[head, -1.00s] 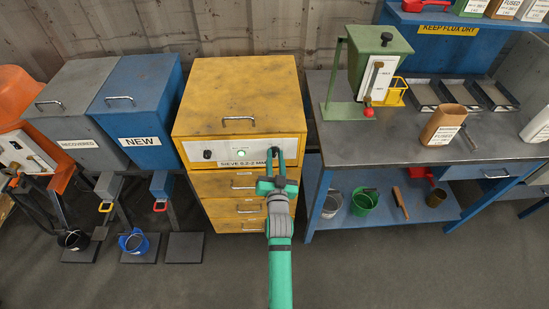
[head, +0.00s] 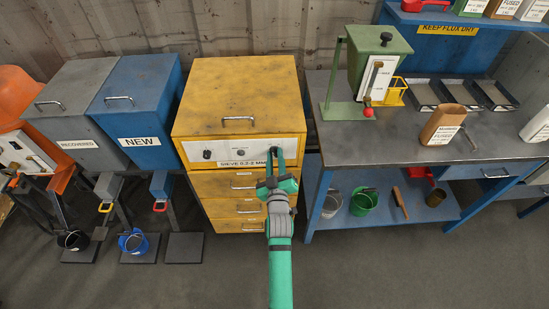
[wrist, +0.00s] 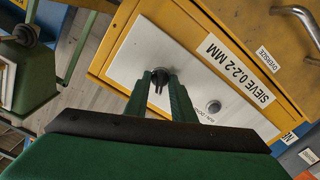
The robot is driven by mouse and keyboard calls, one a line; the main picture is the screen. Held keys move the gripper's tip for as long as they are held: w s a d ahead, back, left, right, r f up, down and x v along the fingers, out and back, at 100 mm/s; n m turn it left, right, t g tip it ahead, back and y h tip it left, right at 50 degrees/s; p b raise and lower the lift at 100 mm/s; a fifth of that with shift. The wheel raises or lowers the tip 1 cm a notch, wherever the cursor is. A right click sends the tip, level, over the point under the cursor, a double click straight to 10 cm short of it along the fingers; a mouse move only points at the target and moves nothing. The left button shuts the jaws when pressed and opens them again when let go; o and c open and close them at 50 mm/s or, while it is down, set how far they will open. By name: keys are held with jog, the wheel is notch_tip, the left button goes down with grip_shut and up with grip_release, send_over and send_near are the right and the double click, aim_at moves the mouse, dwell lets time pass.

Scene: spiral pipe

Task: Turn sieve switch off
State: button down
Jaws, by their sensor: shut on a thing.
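The yellow sieve cabinet (head: 236,100) stands in the middle of the head view, with a white control panel (head: 222,151) on its front. A dark knob (head: 207,154) is at the panel's left, and a small round lamp (head: 240,152), unlit, is in its middle. My gripper (head: 275,154) reaches the panel's right end and covers most of what is there. In the wrist view my gripper (wrist: 161,82) is shut on a dark round switch knob (wrist: 159,74) on the white panel. The lamp also shows dull grey in the wrist view (wrist: 213,106).
Yellow drawers (head: 235,186) sit below the panel. A blue bin marked NEW (head: 145,105) and a grey bin (head: 75,105) stand left. A metal-topped bench (head: 400,136) with a green dispenser (head: 381,62) stands close on the right. The floor in front is clear.

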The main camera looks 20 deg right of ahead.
jog(key=shift+n, duration=0.3)
jog(key=c, duration=1.9)
grip_release()
jog(key=shift+o, duration=0.2)
jog(key=v, duration=1.1)
jog(key=shift+w, duration=0.1)
